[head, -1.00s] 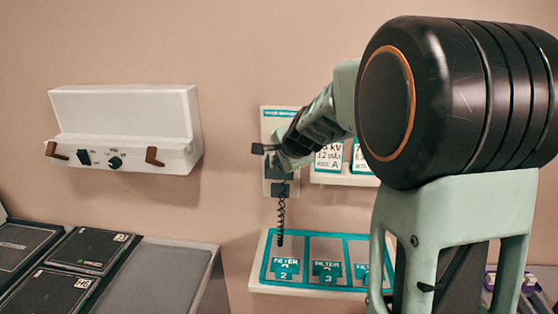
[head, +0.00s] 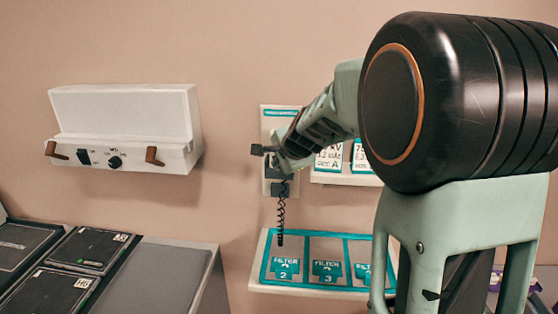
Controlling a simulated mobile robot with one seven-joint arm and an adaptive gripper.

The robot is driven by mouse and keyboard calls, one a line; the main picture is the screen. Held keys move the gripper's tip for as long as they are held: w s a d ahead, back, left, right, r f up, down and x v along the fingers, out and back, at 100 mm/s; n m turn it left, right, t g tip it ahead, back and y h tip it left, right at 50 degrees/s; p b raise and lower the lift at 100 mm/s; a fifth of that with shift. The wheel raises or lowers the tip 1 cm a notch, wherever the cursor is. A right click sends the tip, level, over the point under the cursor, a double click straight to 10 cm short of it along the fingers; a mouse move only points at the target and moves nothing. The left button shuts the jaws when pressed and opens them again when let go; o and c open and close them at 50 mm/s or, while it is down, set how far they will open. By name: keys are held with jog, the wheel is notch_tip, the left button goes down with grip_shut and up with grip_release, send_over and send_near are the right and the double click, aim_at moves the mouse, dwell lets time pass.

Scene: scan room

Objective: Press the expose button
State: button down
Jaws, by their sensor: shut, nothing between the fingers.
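The expose button is not clearly visible. A pale wall panel (head: 278,122) with a teal header strip stands behind my gripper and is partly hidden by it. A dark handset-like piece (head: 283,189) with a coiled cord hangs at the panel's lower end. My gripper (head: 262,150) is shut and empty, in front of the panel, its tip pointing left. I cannot tell whether it touches the panel. A white wall box (head: 125,140) at the left carries a dark switch, a round knob and two brown handles.
A teal-framed filter shelf (head: 300,287) juts out below the panel. A small card shelf (head: 330,180) is right of it, partly behind my arm. Dark cassettes (head: 90,250) lie on a grey counter (head: 165,280) at lower left. The wall between box and panel is clear.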

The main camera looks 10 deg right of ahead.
jog(key=shift+s+a, duration=0.1)
jog(key=shift+s, duration=0.15)
jog(key=shift+s+a, duration=0.25)
jog(key=shift+s, duration=0.55)
jog(key=shift+s+a, duration=0.3)
jog(key=shift+s, duration=0.5)
jog(key=shift+s+a, duration=0.25)
jog(key=shift+s, duration=0.55)
